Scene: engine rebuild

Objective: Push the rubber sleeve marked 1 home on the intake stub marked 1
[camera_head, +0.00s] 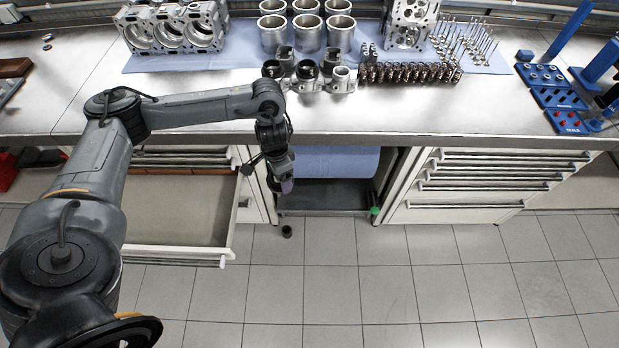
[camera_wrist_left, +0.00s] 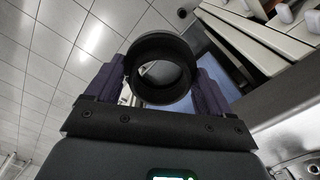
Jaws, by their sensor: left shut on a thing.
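My left gripper (camera_head: 286,184) hangs in front of the bench, below the bench top's front edge. In the left wrist view (camera_wrist_left: 160,85) its two purple fingers are shut on a black rubber sleeve (camera_wrist_left: 160,43), one on each side, with its open end facing the camera. The sleeve's number is not readable. On the bench near the front edge stands a metal part with three intake stubs. The left stub (camera_head: 272,69) and the middle stub (camera_head: 307,71) have dark rims; the right stub (camera_head: 340,74) looks bare metal. Their marks are unreadable. My right gripper is not in view.
An open drawer (camera_head: 231,240) juts out left of the gripper. Valve springs (camera_head: 410,72) lie right of the stubs and cylinder liners (camera_head: 308,33) stand behind them. A small dark round thing (camera_head: 286,231) is below the gripper, seemingly on the floor. The front bench strip is clear.

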